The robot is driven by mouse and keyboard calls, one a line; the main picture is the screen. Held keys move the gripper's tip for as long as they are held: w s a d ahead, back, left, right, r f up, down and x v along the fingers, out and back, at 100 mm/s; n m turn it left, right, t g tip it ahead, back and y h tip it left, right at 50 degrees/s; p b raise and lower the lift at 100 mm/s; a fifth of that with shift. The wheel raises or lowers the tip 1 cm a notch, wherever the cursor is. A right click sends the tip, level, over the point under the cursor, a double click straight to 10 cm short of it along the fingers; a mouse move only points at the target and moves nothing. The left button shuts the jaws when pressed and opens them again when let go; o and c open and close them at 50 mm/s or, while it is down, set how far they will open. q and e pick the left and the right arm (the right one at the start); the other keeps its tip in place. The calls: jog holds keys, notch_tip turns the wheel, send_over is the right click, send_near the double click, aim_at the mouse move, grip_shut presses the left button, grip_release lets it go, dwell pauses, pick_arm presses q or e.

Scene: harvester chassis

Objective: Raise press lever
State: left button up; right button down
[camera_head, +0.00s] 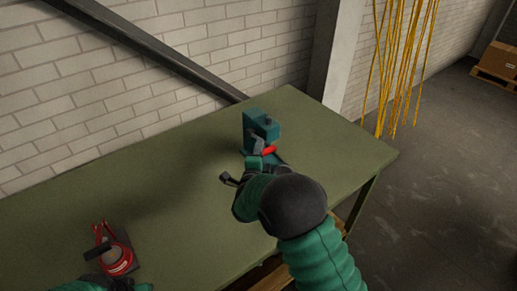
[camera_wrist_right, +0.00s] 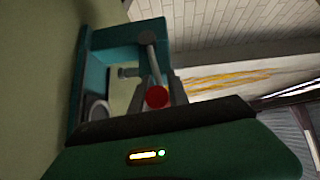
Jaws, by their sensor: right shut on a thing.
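The teal press (camera_head: 256,128) stands on the green table near its back edge, right of centre. Its lever (camera_wrist_right: 149,55) is a grey rod with a red knob (camera_wrist_right: 157,97) at the near end; the red part also shows in the head view (camera_head: 268,151). My right gripper (camera_wrist_right: 156,92) is at the press front, shut on the lever's red knob, with grey fingers on either side of it. In the head view my right arm hides part of the press base. Part of my left arm shows at the bottom left edge; its fingers are not clear.
A red tool-like object (camera_head: 118,261) with a dark part is on the green table (camera_head: 190,190) at lower left. A brick wall (camera_head: 60,90) and slanted beam (camera_head: 150,48) stand behind. Yellow strands (camera_head: 400,60) hang at right. The table's middle is clear.

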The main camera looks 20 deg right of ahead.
jog(key=shift+w+r+n+g+p, duration=0.4)
jog(key=shift+r+p, duration=0.5)
jog(key=shift+p, duration=0.35)
jog(key=shift+w+r+n+g+p, duration=0.35)
jog(key=shift+r+g+p, duration=0.2)
jog(key=shift+r+p, duration=0.55)
jog(key=shift+w+r+n+g+p, duration=0.4)
jog(key=shift+r+p, duration=0.25)
jog(key=shift+p, duration=0.8)
jog(key=c, duration=1.3)
grip_release()
jog(key=b+v, duration=0.3)
jog(key=v, duration=1.3)
jog(key=shift+s+d, duration=0.1)
jog(key=shift+s, duration=0.2)
